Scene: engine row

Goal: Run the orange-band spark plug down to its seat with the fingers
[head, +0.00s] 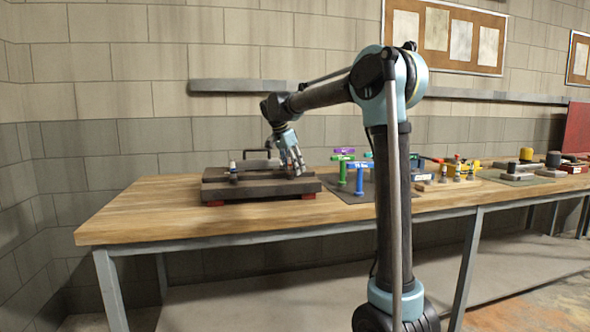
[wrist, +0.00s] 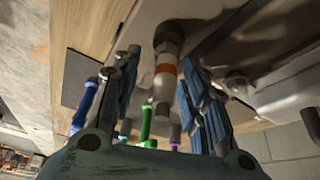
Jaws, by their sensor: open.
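The orange-band spark plug (wrist: 165,72) shows in the wrist view, with a white body, an orange band and a grey metal end towards the camera. Its far end meets the grey face of the engine part (wrist: 140,30); how deep it sits I cannot tell. My gripper (wrist: 158,66) is open, with its fingers on either side of the plug and a visible gap on the left. In the head view my gripper (head: 294,170) points down over the right part of the dark engine block (head: 225,190), and the plug there is hidden or too small to tell.
Another plug-like piece (head: 233,168) stands on the block's left. A handle-like bar (head: 258,155) rises behind. To the right stand T-handled tools, a blue one (head: 359,178) and a green one (head: 342,172) among them. The bench's left end (head: 130,215) is clear.

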